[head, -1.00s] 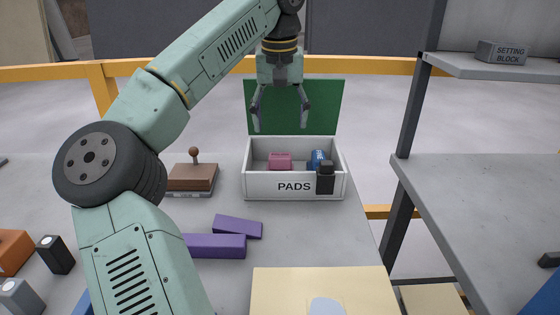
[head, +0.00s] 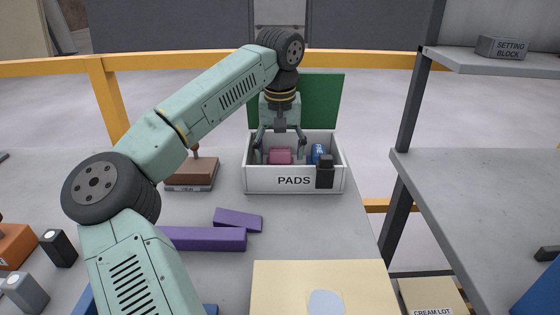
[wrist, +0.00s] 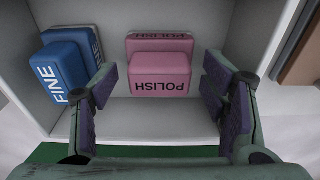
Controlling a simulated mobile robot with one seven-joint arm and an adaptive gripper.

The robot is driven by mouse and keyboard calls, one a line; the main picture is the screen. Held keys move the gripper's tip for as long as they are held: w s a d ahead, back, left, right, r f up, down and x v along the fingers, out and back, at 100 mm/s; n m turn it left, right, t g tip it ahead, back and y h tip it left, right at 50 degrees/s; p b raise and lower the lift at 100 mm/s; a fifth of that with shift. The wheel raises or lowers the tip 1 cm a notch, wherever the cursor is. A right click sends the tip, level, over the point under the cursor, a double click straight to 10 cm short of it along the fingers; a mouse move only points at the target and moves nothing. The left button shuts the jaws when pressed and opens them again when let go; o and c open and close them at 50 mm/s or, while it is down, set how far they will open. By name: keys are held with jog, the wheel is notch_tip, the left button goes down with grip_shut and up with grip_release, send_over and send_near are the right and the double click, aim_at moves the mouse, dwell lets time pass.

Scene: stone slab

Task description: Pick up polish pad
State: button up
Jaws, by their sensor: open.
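The pink polish pad (wrist: 160,75), lettered POLISH, lies in the white PADS box (head: 258,181). A second pink piece, also lettered POLISH, shows just behind it in the wrist view. In the head view the pink pad (head: 280,156) sits left of the box's middle. My gripper (head: 280,150) is open and reaches down into the box, its fingers spread to either side of the pink pad. In the wrist view my gripper's fingers (wrist: 163,85) stand apart with the pad between and beyond them. I see no contact with it.
Blue pads (wrist: 70,65) lettered FINE lie in the same box, close to one finger. A black block (head: 325,172) is at the box's front right. The green lid (head: 325,100) stands up behind. Purple bars (head: 205,239) and a brown-topped tool (head: 190,174) lie left.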

jog(key=shift+c, duration=0.3)
jog(key=c, duration=1.2)
